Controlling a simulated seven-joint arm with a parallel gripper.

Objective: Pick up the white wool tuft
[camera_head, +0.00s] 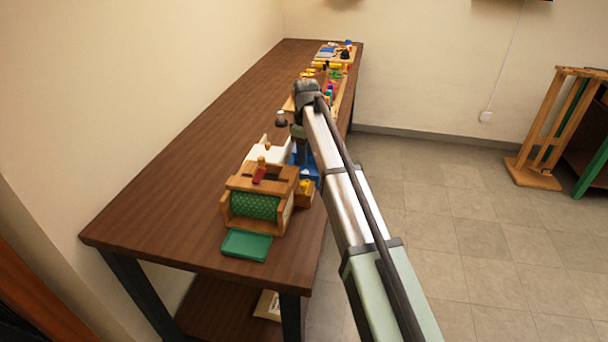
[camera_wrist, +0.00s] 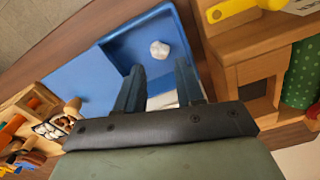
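The white wool tuft (camera_wrist: 160,49) is a small pale lump lying in a blue tray (camera_wrist: 115,48) in the wrist view. My gripper (camera_wrist: 160,80) is open in the wrist view, its two dark fingers apart with nothing held between them. The tuft shows just beyond the fingertips, between their lines, and apart from them. In the head view, my gripper is mostly hidden behind my arm above the blue tray (camera_head: 309,167), and the tuft cannot be made out.
A wooden box with a green dotted roller (camera_head: 255,205) stands at the near end of the table (camera_head: 190,155), with a green tray (camera_head: 246,244) in front. Wooden racks with colourful items (camera_head: 328,88) stand farther back. The table's left side is clear.

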